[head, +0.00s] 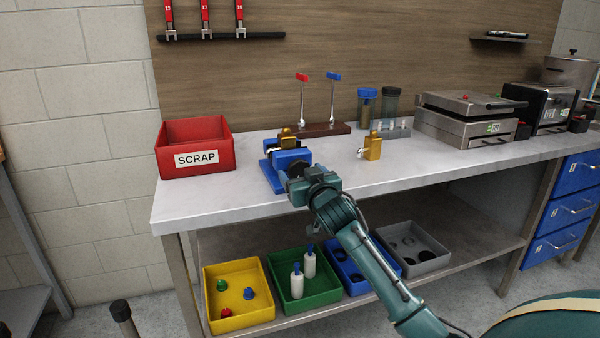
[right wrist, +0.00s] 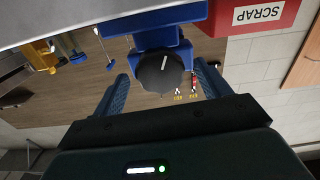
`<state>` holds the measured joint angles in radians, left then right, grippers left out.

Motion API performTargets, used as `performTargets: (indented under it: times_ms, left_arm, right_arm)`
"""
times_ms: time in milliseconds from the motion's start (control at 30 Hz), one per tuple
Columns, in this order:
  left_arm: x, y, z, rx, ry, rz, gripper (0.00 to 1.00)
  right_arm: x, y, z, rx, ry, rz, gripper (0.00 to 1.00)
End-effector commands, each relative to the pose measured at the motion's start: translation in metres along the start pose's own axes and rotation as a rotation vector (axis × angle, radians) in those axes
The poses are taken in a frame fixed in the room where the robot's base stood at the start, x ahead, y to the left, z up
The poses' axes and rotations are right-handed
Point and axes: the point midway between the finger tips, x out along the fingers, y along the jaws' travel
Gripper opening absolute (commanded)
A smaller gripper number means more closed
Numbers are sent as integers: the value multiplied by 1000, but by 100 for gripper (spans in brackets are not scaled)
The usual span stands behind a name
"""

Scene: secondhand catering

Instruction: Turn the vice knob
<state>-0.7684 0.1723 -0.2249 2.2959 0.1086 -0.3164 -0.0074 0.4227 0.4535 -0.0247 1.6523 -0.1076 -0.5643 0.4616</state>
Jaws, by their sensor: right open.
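A blue vice (head: 272,173) stands on the grey workbench, left of its middle, with a brass-coloured piece (head: 288,138) at its top. In the right wrist view the vice (right wrist: 155,38) shows its round black knob (right wrist: 160,76), which has a white pointer line. My right gripper (head: 298,180) is at the near side of the vice and partly covers it in the head view. In the right wrist view its two blue fingers are spread, one on each side of the knob, with gaps visible. My left gripper is not in view.
A red SCRAP box (head: 196,147) stands left of the vice. A brass block (head: 373,148) and a wooden stand (head: 320,129) with red- and blue-topped rods are nearby. Metal appliances (head: 465,122) fill the right end. Coloured bins (head: 240,291) sit on the lower shelf. The front bench top is mostly clear.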

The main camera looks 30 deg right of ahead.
Motion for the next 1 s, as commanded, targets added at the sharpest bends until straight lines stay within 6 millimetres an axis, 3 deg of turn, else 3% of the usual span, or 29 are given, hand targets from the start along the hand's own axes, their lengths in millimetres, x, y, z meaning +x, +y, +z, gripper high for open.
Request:
performTargets:
  times_ms: [200,500,1000]
  left_arm:
    - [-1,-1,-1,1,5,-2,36]
    - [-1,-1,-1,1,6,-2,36]
    - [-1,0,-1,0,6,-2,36]
  right_arm:
    - [16,0,0,0,0,0,76]
    - [18,0,0,0,0,0,76]
    - [17,0,0,0,0,0,36]
